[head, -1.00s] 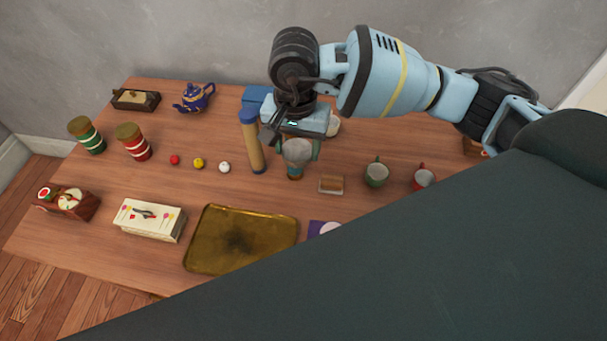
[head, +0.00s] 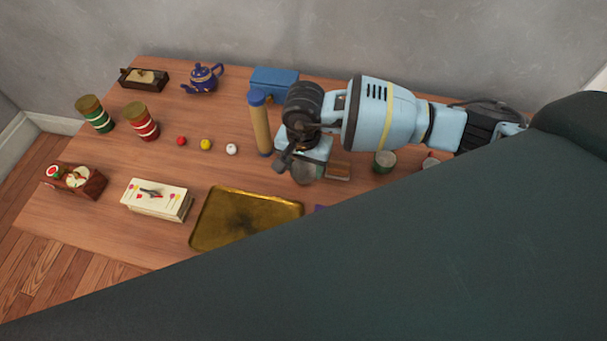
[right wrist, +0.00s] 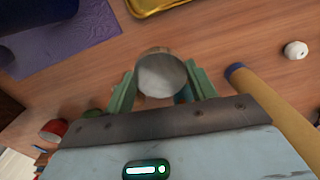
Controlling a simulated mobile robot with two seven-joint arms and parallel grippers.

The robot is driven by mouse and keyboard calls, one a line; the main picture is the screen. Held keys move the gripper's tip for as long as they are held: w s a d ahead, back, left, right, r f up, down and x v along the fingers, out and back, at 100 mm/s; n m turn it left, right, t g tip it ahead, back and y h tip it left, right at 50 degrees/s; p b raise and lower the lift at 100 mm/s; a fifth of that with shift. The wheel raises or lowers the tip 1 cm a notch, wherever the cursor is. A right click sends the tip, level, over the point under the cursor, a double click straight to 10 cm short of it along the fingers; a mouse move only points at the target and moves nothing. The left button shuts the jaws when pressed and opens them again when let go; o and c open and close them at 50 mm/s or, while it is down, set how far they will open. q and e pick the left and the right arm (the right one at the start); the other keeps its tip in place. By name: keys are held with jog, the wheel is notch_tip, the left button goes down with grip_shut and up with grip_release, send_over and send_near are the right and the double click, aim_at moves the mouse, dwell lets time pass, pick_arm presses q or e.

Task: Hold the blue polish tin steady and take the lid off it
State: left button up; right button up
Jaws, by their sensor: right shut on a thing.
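My right gripper (right wrist: 159,92) is shut on a round thing with a pale grey disc-like top (right wrist: 161,74), held between its green fingers. In the head view the right gripper (head: 304,170) is above the right-middle of the table, and its wrist hides much of the held thing. I cannot tell for sure whether this is the blue polish tin or its lid, as its side hardly shows. No other blue tin is clearly seen. My left gripper is not in view.
A blue box (head: 274,82) is behind. A gold tray (head: 245,218) lies in front. A green mug (head: 384,161) is to the right. Small balls and striped jars stand left.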

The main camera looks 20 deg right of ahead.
aim_at(304, 177)
jog(key=shift+f, duration=2.45)
jog(key=shift+f, duration=0.2)
jog(key=o, duration=1.1)
notch_tip(304, 177, up, 12)
jog(key=shift+r, duration=0.2)
jog(key=shift+s, duration=0.1)
